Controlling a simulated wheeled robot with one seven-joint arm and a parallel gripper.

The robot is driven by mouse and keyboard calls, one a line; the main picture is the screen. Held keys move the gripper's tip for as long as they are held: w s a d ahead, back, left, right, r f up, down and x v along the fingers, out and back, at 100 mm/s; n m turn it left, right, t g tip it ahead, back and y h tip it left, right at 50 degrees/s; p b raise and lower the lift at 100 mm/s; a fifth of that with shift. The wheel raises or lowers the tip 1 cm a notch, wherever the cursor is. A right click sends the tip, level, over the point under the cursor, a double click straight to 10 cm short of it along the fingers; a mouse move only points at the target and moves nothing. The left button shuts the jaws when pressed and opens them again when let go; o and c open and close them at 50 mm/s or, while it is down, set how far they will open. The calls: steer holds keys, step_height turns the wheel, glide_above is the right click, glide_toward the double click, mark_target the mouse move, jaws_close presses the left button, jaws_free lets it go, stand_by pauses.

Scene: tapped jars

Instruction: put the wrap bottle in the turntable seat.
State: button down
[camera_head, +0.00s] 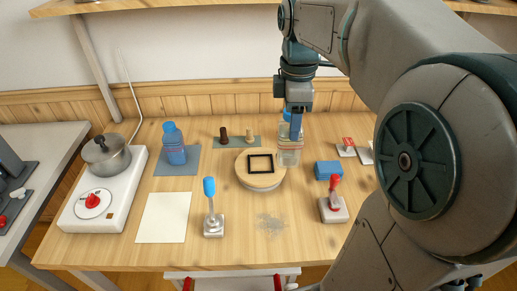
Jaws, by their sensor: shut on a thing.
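My gripper (295,122) points down and is shut on a clear bottle (289,155) with a blue top and a pale band around it, which I take as the wrap bottle. The bottle is upright, at the right rim of the round wooden turntable (263,183); I cannot tell whether its base touches anything. A black square frame, the turntable seat (261,156), lies on the turntable and is empty. The bottle is to the right of the seat. The gripper's fingers partly hide the bottle's upper part.
A blue bottle (174,145) stands on a grey mat at left. A blue-knobbed lever (211,210) and a red-knobbed lever (333,203) stand in front. A blue block (328,170) lies at right. A stove with a pot (107,157) is far left. White paper (163,218) lies flat.

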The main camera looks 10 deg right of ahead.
steer(key=w+a+f, duration=0.4)
steer(key=w+f, duration=0.6)
steer(key=shift+w+a+f, duration=0.15)
steer(key=shift+f, duration=0.2)
steer(key=shift+f, duration=0.2)
steer(key=c, duration=0.6)
jaws_free()
steer(key=shift+r, duration=0.15)
step_height(320, 180, up, 11)
steer(key=p, duration=0.2)
steer(key=s+f+m+t, duration=0.1)
steer(key=s+f+m, duration=0.3)
steer(key=s+m, duration=0.3)
steer(key=s+f+m+t, duration=0.1)
steer(key=s+f+m, duration=0.4)
steer(key=s, duration=0.9)
steer(key=m, duration=0.3)
steer(key=shift+s+a+t, duration=0.15)
steer(key=shift+s+t, duration=0.1)
steer(key=shift+t, duration=0.05)
